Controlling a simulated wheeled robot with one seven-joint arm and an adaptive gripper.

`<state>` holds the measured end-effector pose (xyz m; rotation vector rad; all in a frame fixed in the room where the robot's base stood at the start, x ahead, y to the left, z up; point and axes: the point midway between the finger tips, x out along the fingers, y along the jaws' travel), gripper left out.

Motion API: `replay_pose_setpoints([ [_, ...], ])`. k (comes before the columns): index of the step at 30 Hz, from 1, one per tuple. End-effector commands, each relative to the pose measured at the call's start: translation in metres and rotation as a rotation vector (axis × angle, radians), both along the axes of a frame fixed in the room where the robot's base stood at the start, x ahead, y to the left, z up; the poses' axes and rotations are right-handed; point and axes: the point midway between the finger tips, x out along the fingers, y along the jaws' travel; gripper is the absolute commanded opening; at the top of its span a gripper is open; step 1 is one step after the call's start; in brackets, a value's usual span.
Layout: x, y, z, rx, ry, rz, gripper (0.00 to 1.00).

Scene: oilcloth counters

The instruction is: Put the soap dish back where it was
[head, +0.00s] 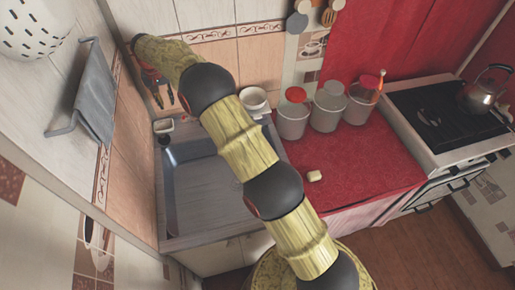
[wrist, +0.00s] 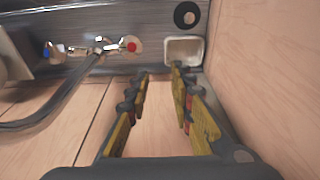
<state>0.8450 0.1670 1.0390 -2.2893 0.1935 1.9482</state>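A small white rectangular dish, which looks like the soap dish (head: 163,126), sits at the back left corner of the sink rim. It also shows in the wrist view (wrist: 184,50), just beyond the tip of the right finger, beside the wall. My gripper (head: 160,97) is above and behind that corner, near the tiled wall. In the wrist view my gripper (wrist: 159,74) has its fingers apart with nothing between them. The right finger's tip overlaps the dish's near edge in the picture; I cannot tell whether they touch.
The faucet (wrist: 95,47) is left of the fingers. The metal sink (head: 205,190) lies below my arm. A small cream block (head: 314,176) lies on the red counter (head: 365,165). Several canisters (head: 327,112) stand behind it. A grey towel (head: 95,95) hangs on the left wall.

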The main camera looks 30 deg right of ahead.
Motion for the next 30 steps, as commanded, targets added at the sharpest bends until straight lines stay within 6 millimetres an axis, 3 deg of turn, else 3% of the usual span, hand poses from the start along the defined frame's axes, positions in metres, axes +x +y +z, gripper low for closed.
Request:
replay_pose_setpoints([
  [1, -0.006, -0.006, 0.024, 0.003, -0.016, 0.002, 0.23],
  [6, -0.04, -0.029, 0.088, 0.007, -0.044, 0.021, 0.23],
  [15, -0.12, -0.069, 0.18, 0.009, -0.099, 0.053, 0.23],
  [24, -0.221, -0.105, 0.241, 0.005, -0.157, 0.084, 0.23],
  [30, -0.295, -0.125, 0.261, -0.001, -0.194, 0.105, 0.23],
])
